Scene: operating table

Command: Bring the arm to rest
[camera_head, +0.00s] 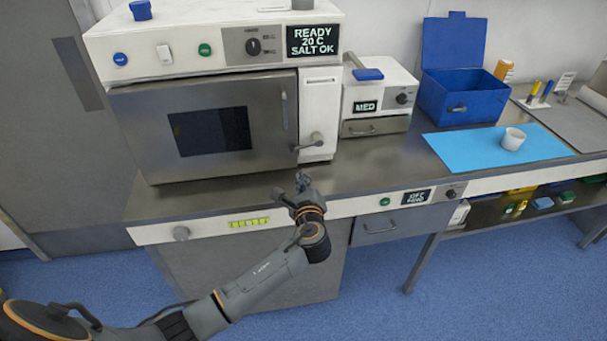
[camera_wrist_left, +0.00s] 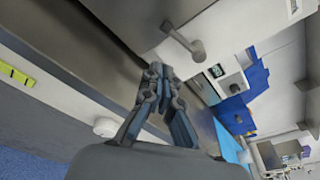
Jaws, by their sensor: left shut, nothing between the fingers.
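My left arm (camera_head: 262,284) reaches in from the lower left of the head view. Its gripper (camera_head: 302,180) is at the front edge of the counter, below the lever handle (camera_head: 316,140) of the large steel machine (camera_head: 205,125). The gripper is shut and empty. In the left wrist view the two fingers (camera_wrist_left: 158,70) come together at their tips, with the lever handle (camera_wrist_left: 198,52) beyond them. A gap shows between the fingertips and the handle there. My right gripper is in neither view.
The machine's door is closed and its display (camera_head: 313,40) reads READY. A small white unit (camera_head: 378,95), an open blue box (camera_head: 460,97) and a white cup (camera_head: 513,139) on a blue mat (camera_head: 450,146) stand to the right. Blue floor (camera_head: 385,275) is clear in front.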

